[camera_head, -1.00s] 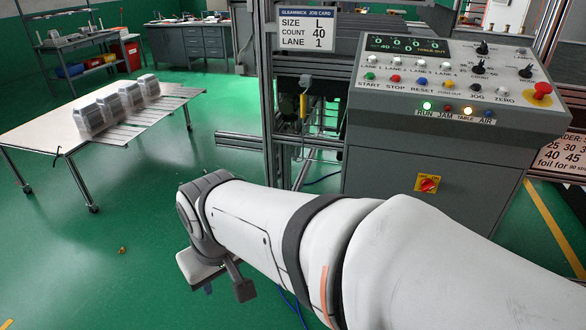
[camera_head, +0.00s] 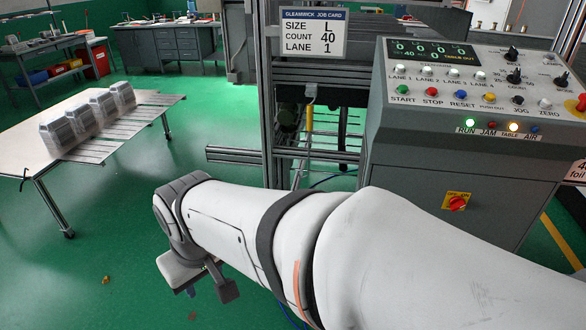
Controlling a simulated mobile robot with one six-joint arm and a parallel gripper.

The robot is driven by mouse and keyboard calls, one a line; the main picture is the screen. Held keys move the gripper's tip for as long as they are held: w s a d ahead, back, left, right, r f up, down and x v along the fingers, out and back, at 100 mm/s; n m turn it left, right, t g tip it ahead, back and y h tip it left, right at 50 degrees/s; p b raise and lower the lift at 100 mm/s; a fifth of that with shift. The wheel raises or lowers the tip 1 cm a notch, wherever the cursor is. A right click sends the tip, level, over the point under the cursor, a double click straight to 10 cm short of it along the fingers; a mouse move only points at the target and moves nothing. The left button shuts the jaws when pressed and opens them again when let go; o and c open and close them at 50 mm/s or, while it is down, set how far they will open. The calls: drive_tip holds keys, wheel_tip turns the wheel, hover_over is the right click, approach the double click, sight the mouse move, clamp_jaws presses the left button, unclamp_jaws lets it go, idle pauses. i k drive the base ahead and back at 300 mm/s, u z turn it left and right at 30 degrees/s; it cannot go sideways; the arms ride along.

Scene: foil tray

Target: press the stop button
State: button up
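The stop button is a small red button (camera_head: 432,92) labelled STOP, on the sloped top of the grey control console (camera_head: 450,185). It sits between the green START button (camera_head: 403,90) and the blue RESET button (camera_head: 462,94). My white arm crosses the lower middle, in front of and below the console. The far end of my arm is at the left, pointing down, well apart from the buttons. I cannot make out any gripper fingers.
A job card (camera_head: 313,32) reads size L, count 40, lane 1. A red emergency knob (camera_head: 582,103) is at the console's right edge, and a red rotary switch (camera_head: 457,202) is on its front. A table with foil tray stacks (camera_head: 100,112) stands left. Green floor between is open.

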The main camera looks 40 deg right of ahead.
sight(431, 90)
drive_tip(key=u, duration=0.05)
drive_tip(key=i, duration=3)
drive_tip(key=z, duration=4.4)
drive_tip(key=i, duration=1)
drive_tip(key=u, duration=0.05)
